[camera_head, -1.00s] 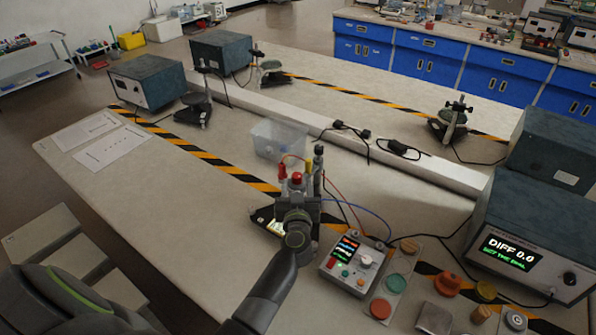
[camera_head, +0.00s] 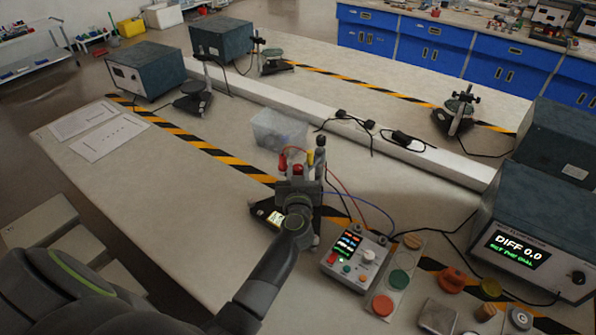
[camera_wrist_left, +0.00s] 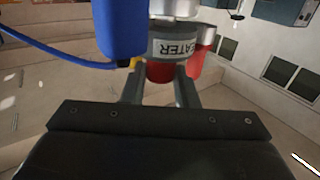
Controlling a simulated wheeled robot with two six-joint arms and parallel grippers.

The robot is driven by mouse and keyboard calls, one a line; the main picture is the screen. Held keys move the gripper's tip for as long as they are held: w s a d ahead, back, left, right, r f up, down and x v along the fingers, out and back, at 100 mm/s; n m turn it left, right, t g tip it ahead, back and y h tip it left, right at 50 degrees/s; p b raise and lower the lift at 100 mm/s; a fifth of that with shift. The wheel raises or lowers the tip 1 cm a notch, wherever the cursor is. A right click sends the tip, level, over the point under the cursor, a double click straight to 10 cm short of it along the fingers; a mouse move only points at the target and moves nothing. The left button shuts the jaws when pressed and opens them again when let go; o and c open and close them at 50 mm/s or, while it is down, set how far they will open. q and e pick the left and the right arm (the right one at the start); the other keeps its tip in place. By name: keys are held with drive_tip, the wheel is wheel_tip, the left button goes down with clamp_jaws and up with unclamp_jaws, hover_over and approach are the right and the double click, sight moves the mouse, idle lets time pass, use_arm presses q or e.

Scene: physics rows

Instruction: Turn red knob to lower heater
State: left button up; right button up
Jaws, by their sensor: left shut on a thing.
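The red knob (camera_wrist_left: 160,72) sits below a grey collar with a partly hidden, upside-down label (camera_wrist_left: 174,48) reading "EATER". My left gripper (camera_wrist_left: 159,92) is shut on the red knob, with one finger on each side of it. In the head view my left gripper (camera_head: 297,187) is at the apparatus on a dark triangular base, and my wrist hides much of it. A red top (camera_head: 298,169) shows just beyond the gripper. My right gripper is not in view.
A blue part (camera_wrist_left: 121,28) and cable hang close by the left finger. A control box (camera_head: 354,258) with a small screen and buttons stands right of the gripper. A large unit (camera_head: 530,245) reads "DIFF 0.0". A clear bin (camera_head: 279,128) stands behind.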

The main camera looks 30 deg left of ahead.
use_arm(q)
drive_tip(key=shift+a+r+m+t+h+p, duration=0.15)
drive_tip(key=shift+m+t+h+p, duration=0.25)
drive_tip(key=shift+p, duration=0.45)
drive_tip(key=shift+r+m+t+h+p, duration=0.15)
drive_tip(key=shift+m+h+p, duration=0.15)
drive_tip(key=shift+h+p, duration=0.45)
drive_tip(key=shift+a+f+m+h+p, duration=0.1)
drive_tip(key=shift+m+h+p, duration=0.55)
drive_tip(key=shift+m+h, duration=0.1)
drive_tip(key=shift+f+m+t+h, duration=0.1)
drive_tip(key=shift+m+t+h, duration=0.2)
drive_tip(key=shift+h, duration=0.3)
drive_tip(key=shift+a+f+m+h+b, duration=0.2)
drive_tip(key=shift+m+h+b, duration=0.4)
drive_tip(key=shift+h, duration=0.4)
drive_tip(key=shift+m+h+b, duration=0.45)
drive_tip(key=shift+h+b, duration=0.2)
drive_tip(key=shift+h, duration=0.15)
drive_tip(key=shift+s+r+m+h+b, duration=0.1)
drive_tip(key=shift+m+h+b, duration=0.3)
drive_tip(key=shift+h+b, duration=0.2)
